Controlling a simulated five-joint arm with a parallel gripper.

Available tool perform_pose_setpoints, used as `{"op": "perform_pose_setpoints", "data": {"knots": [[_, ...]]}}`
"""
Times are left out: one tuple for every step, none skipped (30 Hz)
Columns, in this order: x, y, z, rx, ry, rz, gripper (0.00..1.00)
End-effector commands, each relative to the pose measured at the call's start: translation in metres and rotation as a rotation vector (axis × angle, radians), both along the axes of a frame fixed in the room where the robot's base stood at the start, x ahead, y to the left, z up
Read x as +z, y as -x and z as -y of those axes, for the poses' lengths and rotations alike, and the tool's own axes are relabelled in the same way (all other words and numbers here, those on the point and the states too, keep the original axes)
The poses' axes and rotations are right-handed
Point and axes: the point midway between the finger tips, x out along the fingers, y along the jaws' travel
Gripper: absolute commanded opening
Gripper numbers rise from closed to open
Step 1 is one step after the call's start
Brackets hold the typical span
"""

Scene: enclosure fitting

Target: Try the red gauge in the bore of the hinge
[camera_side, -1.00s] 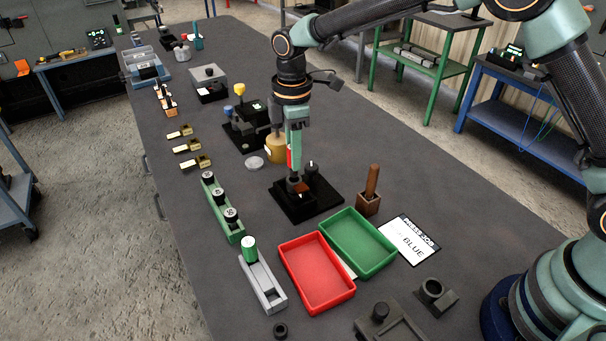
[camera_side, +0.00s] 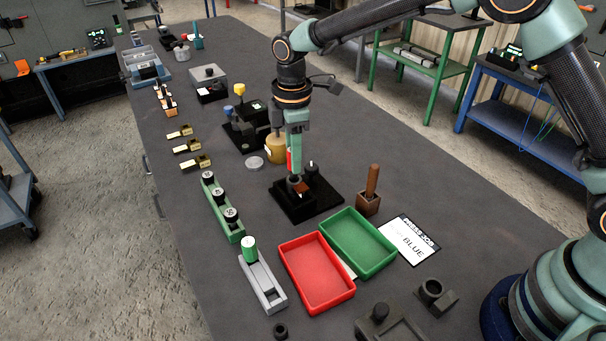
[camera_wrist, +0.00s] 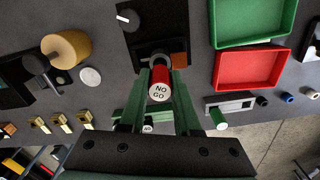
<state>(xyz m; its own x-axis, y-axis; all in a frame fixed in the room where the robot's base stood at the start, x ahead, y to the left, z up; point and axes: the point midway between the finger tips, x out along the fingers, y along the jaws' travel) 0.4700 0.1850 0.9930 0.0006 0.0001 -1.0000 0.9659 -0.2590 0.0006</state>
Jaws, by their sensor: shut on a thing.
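The red gauge (camera_wrist: 160,76) is between the fingers of my gripper (camera_wrist: 162,88), its white "NO GO" end facing the wrist camera. In the side view my gripper (camera_side: 294,158) points down, shut on the gauge, and a strip of red (camera_side: 289,161) shows beside a finger. The hinge (camera_side: 297,186) is directly below, on a black base plate (camera_side: 322,203). In the wrist view its grey rounded part (camera_wrist: 157,56) shows just beyond the gauge. The gauge's far end and the bore are hidden, so I cannot tell whether the end is inside.
A red tray (camera_side: 317,276) and a green tray (camera_side: 358,243) stand in front of the plate. A wooden block with a brown handle (camera_side: 370,190) is close to its right. A green-capped gauge (camera_side: 249,249) stands in a grey holder. A tan cylinder (camera_side: 279,150) stands behind.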

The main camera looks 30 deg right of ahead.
Motion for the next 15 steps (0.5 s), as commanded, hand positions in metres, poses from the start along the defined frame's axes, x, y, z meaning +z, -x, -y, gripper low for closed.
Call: {"op": "perform_pose_setpoints", "data": {"knots": [[-0.0008, 0.0, 0.0, 0.0, 0.0, 0.0, 0.0], [-0.0012, 0.0, 0.0, 0.0, 0.0, 0.0, 0.0], [-0.0017, 0.0, 0.0, 0.0, 0.0, 0.0, 0.0], [-0.0021, 0.0, 0.0, 0.0, 0.0, 0.0, 0.0], [-0.0025, 0.0, 0.0, 0.0, 0.0, 0.0, 0.0], [-0.003, 0.0, 0.0, 0.0, 0.0, 0.0, 0.0], [-0.0034, 0.0, 0.0, 0.0, 0.0, 0.0, 0.0], [-0.0037, 0.0, 0.0, 0.0, 0.0, 0.0, 0.0], [-0.0043, 0.0, 0.0, 0.0, 0.0, 0.0, 0.0], [-0.0047, 0.0001, 0.0001, 0.0, 0.0, 0.0, 0.0], [-0.0051, 0.0001, 0.0001, 0.0, 0.0, 0.0, 0.0], [-0.0056, 0.0001, 0.0001, 0.0, 0.0, 0.0, 0.0], [-0.006, 0.0001, 0.0001, 0.0, 0.0, 0.0, 0.0], [-0.0064, 0.0001, 0.0001, 0.0, 0.0, 0.0, 0.0], [-0.007, 0.0001, 0.0001, 0.0, 0.0, 0.0, 0.0]]}}
